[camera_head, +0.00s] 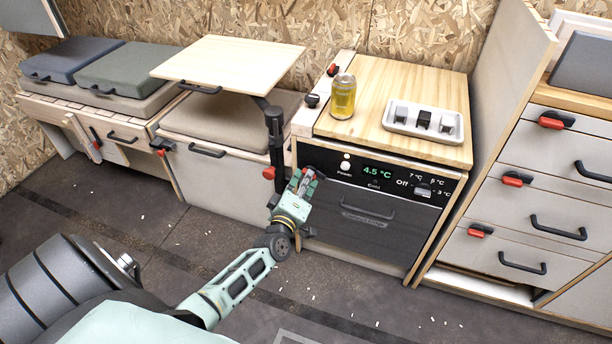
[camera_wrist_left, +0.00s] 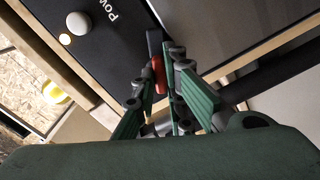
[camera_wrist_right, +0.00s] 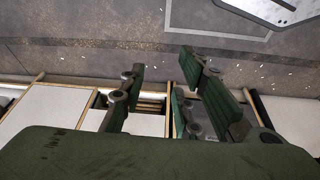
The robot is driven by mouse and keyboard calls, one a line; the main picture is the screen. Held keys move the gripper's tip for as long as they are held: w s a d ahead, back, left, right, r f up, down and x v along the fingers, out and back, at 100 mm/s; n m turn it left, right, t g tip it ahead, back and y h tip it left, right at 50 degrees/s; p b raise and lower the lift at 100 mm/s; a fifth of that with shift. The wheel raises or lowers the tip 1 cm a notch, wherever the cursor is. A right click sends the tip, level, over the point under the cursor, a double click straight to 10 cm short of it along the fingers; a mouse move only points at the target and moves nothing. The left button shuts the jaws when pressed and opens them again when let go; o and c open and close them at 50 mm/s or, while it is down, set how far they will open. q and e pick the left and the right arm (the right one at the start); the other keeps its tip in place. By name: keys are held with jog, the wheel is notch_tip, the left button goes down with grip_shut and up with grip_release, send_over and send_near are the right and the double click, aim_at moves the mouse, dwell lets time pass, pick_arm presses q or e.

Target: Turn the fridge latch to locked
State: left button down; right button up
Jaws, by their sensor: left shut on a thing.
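The fridge has a dark door (camera_head: 365,215) under a black control panel (camera_head: 375,180) that reads 4.5 °C. My left gripper (camera_head: 306,182) is at the fridge's upper left front corner. In the left wrist view its fingers (camera_wrist_left: 165,95) are closed on the fridge latch, a small black and red piece (camera_wrist_left: 157,68) at the panel's edge. The fingers hide part of the latch, so I cannot tell its exact turn. The door looks closed. My right gripper (camera_wrist_right: 158,85) is open and empty, seen only in its own wrist view, with floor and cabinet fronts beyond it.
A yellow can (camera_head: 343,97) and a white tray (camera_head: 423,121) stand on the wooden top above the fridge. A small table on a dark post (camera_head: 274,135) is close left of my left gripper. Drawers (camera_head: 528,186) stand right.

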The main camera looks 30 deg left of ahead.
pick_arm(q)
jog(key=shift+m+p, duration=2.4)
jog(key=shift+m, duration=3.9)
pick_arm(e)
notch_tip(320, 180, down, 19)
jog(key=s+g, duration=0.1)
pick_arm(q)
jog(key=shift+f, duration=0.1)
pick_arm(e)
jog(key=shift+r, duration=0.1)
jog(key=shift+a, duration=0.1)
pick_arm(q)
jog(key=c, duration=1.8)
grip_release()
jog(key=shift+s, duration=0.1)
pick_arm(e)
jog(key=shift+w, duration=0.1)
pick_arm(q)
jog(key=v, duration=1.1)
jog(key=shift+s+d, duration=0.2)
jog(key=shift+s, duration=0.2)
